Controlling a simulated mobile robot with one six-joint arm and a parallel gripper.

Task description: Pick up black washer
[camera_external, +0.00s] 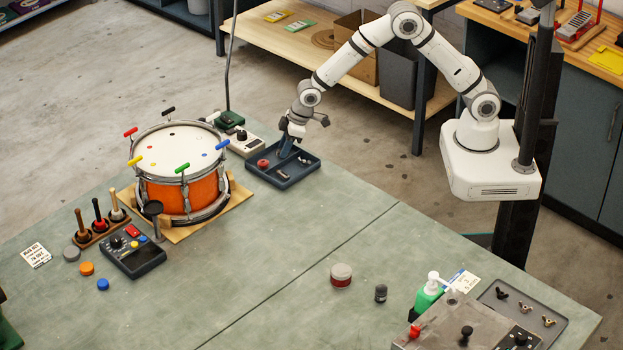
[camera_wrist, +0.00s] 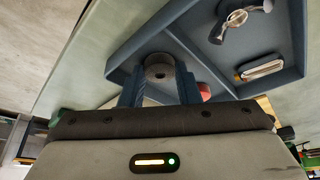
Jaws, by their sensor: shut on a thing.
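The black washer (camera_wrist: 159,66) shows in the wrist view as a dark round piece with a small hole, between my two finger tips. My gripper (camera_wrist: 160,80) is shut on it. In the external view my gripper (camera_external: 284,151) points down over the blue-grey divided tray (camera_external: 311,170); the washer cannot be made out there. The tray (camera_wrist: 293,40) also shows in the wrist view, its divider close to the washer. I cannot tell whether the washer still touches the tray floor.
A red round piece (camera_external: 262,163) and small metal parts (camera_external: 283,175) lie in the tray. A silver wing-shaped part (camera_wrist: 236,18) is in another compartment. An orange drum (camera_external: 168,195) and a white device (camera_external: 247,144) stand left of the tray.

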